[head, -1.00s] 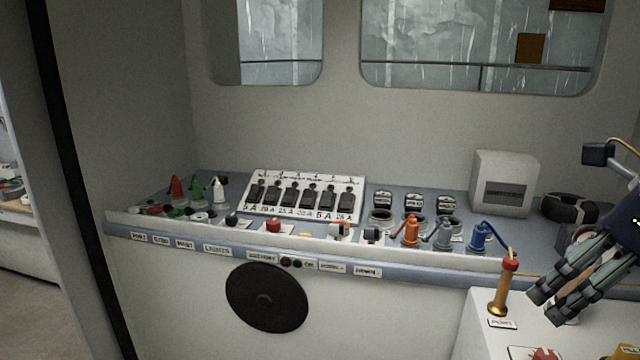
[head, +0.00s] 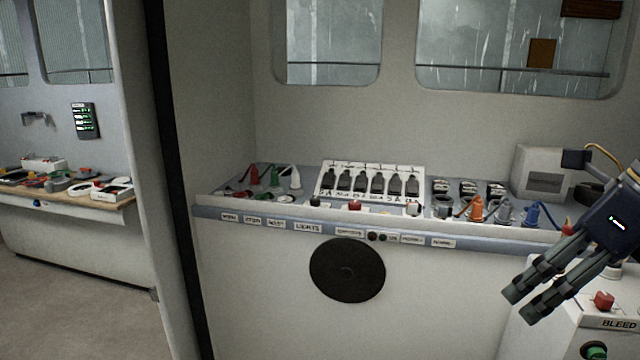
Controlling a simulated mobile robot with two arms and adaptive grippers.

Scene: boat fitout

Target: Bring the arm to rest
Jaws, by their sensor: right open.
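My right gripper (head: 527,306) is at the right side of the head view, pointing down and to the left. Its fingers are apart and nothing shows between them. It hangs in front of the console (head: 420,275) and over the left edge of a white cabinet (head: 545,340). The fingers hide part of that cabinet's top. My left gripper is not in view.
The console top holds a white switch panel (head: 372,181), coloured plugs such as an orange one (head: 476,209), and a grey box (head: 545,172). A black disc (head: 347,270) is on its front. A workbench (head: 70,202) stands far left beyond a partition. Floor shows there.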

